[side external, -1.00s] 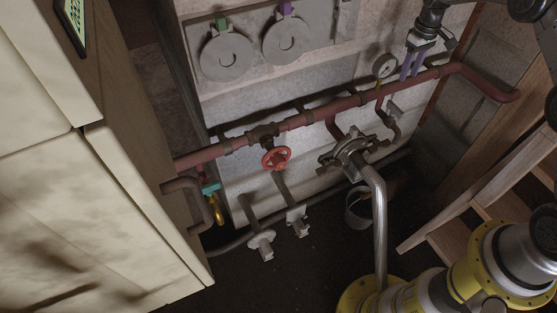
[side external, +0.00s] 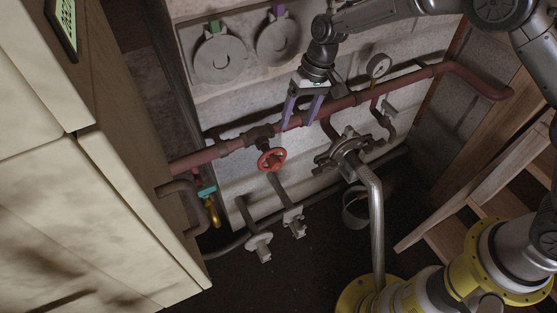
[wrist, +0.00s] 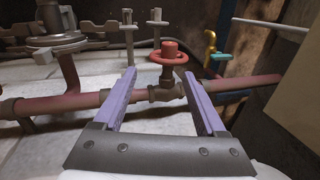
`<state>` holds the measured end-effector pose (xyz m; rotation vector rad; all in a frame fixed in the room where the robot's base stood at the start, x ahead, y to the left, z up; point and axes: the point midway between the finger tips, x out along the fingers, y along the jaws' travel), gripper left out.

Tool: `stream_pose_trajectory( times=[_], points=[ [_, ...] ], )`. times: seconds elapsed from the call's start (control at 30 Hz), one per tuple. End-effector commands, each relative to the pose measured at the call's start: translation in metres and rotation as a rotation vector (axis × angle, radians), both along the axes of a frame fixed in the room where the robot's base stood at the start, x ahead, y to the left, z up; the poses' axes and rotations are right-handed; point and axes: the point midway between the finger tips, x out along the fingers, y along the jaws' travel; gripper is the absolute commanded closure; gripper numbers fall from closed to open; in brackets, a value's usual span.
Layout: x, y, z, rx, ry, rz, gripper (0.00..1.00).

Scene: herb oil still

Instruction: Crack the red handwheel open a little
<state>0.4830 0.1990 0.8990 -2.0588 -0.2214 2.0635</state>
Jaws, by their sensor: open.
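The red handwheel (side external: 271,160) sits on a valve on the red-brown pipe, left of the middle in the side view. In the wrist view the handwheel (wrist: 169,54) is upper middle, with its hub facing up, beyond my fingertips. My gripper (side external: 300,128) has two purple fingers, spread apart and empty. It is to the right of the handwheel in the side view, by the pipe. In the wrist view my gripper (wrist: 158,75) frames the valve body and part of the pipe between its fingers, without visible contact with the handwheel.
The red-brown pipe (side external: 345,103) runs across the wall. A pressure gauge (side external: 378,66) and a flanged fitting (side external: 346,150) stand right of the handwheel. A teal-handled yellow tap (side external: 211,204) is to its left. Grey valves (side external: 293,222) are below. A pale cabinet (side external: 120,210) borders the left.

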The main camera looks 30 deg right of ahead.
Motion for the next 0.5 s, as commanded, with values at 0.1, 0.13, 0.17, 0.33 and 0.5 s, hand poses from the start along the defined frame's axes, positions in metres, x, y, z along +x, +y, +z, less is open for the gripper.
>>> stream_pose_trajectory(
  times=[0.1, 0.13, 0.17, 0.33, 0.5],
  points=[
    [-0.008, 0.019, 0.003, 0.001, -0.007, 0.043, 0.27],
    [-0.008, 0.021, 0.002, 0.001, -0.007, 0.046, 0.27],
    [-0.009, 0.022, 0.001, 0.001, -0.007, 0.048, 0.27],
    [-0.009, 0.026, -0.019, -0.001, -0.005, 0.048, 0.27],
    [-0.009, 0.035, -0.05, -0.001, -0.004, 0.047, 0.27]
  ],
)
